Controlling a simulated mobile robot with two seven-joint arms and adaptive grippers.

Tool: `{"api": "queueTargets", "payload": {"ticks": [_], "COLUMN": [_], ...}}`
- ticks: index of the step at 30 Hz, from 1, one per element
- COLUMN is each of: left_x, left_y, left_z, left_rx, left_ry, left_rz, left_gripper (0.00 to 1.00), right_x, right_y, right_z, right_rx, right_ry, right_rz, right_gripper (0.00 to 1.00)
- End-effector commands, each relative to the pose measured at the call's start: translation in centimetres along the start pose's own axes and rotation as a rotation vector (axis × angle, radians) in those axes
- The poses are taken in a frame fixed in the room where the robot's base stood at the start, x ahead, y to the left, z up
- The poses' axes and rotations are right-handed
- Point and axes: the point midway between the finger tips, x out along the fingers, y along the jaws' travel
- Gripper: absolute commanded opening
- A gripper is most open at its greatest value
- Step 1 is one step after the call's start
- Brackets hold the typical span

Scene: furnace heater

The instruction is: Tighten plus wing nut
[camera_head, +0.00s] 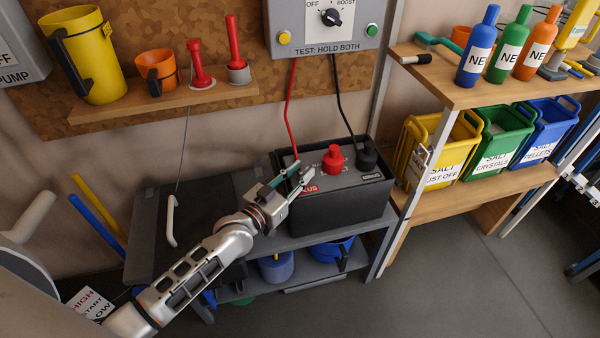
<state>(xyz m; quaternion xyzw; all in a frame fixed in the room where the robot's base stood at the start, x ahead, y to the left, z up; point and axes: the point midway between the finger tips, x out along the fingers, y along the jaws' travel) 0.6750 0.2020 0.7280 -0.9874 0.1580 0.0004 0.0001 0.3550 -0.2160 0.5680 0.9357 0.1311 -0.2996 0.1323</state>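The black battery (345,197) sits on a grey bench below the control box. A red label reading "PLUS" is partly covered by my gripper. My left gripper (299,172) is at the battery's front left top edge, to the left of and a little nearer than the red nut. My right gripper is not in view.
The shelf at right holds bottles (478,48) and salt bins (440,150). A wall shelf (150,103) at upper left holds jugs and red-handled tools. Floor at lower right is clear.

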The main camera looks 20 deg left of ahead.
Motion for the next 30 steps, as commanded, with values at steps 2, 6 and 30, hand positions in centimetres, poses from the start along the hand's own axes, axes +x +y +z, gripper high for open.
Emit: {"api": "queueTargets", "payload": {"ticks": [2,6,30], "left_x": [0.0,0.0,-0.1], "left_y": [0.0,0.0,-0.5], "left_z": [0.0,0.0,0.8], "left_rx": [0.000,0.000,0.006], "left_ry": [0.000,0.000,-0.009], "left_rz": [0.000,0.000,0.208], "left_gripper": [0.20,0.00,0.00], "right_x": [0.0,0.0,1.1], "right_y": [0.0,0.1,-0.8], "right_z": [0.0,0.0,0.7], "right_rx": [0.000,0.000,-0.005], "right_ry": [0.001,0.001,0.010], "right_rz": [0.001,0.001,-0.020], "right_gripper": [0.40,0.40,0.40]}}
